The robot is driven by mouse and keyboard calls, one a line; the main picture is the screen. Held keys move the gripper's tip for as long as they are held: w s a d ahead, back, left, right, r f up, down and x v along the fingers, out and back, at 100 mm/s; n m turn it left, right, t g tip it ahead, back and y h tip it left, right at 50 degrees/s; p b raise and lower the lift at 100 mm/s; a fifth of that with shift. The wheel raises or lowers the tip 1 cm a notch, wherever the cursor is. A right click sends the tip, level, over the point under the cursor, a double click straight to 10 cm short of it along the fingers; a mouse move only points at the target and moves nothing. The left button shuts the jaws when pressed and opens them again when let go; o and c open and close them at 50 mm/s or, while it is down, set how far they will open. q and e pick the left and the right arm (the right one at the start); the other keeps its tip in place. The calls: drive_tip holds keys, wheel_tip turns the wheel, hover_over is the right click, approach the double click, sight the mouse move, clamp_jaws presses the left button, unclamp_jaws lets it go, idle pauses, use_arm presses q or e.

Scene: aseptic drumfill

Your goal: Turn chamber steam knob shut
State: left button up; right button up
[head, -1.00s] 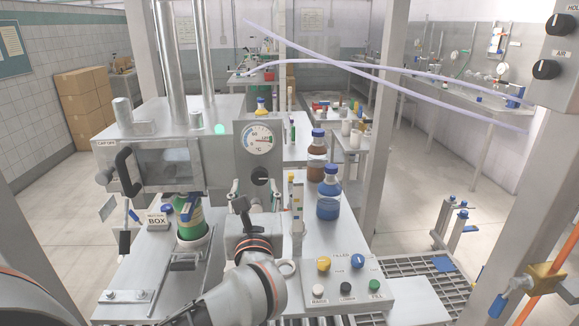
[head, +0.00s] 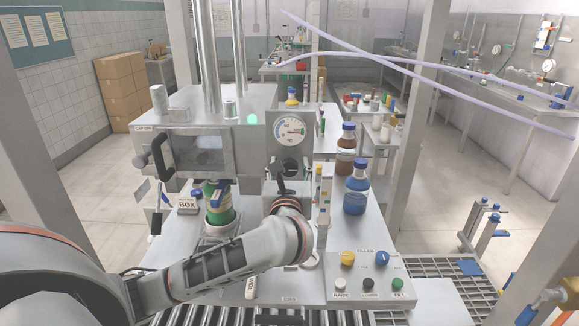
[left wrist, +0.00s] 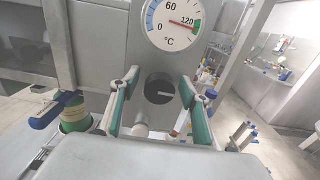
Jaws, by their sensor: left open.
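The chamber steam knob (head: 289,167) is a round black knob on the grey panel under the dial gauge. In the left wrist view the knob (left wrist: 160,89) has a pale mark pointing to the right. My left gripper (head: 289,180) is in front of the panel. In the left wrist view its two green-padded fingers (left wrist: 158,96) are apart, one on each side of the knob, with space between pads and knob. Whether the tips touch the panel I cannot tell. My right gripper is not in view.
The dial gauge (head: 289,130) is directly above the knob; its needle points near 120. A green-banded drum (head: 219,205) stands at the left. A blue bottle (head: 356,190) and a button box (head: 370,275) are at the right.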

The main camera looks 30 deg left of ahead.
use_arm(q)
drive_tip(key=c, duration=1.1)
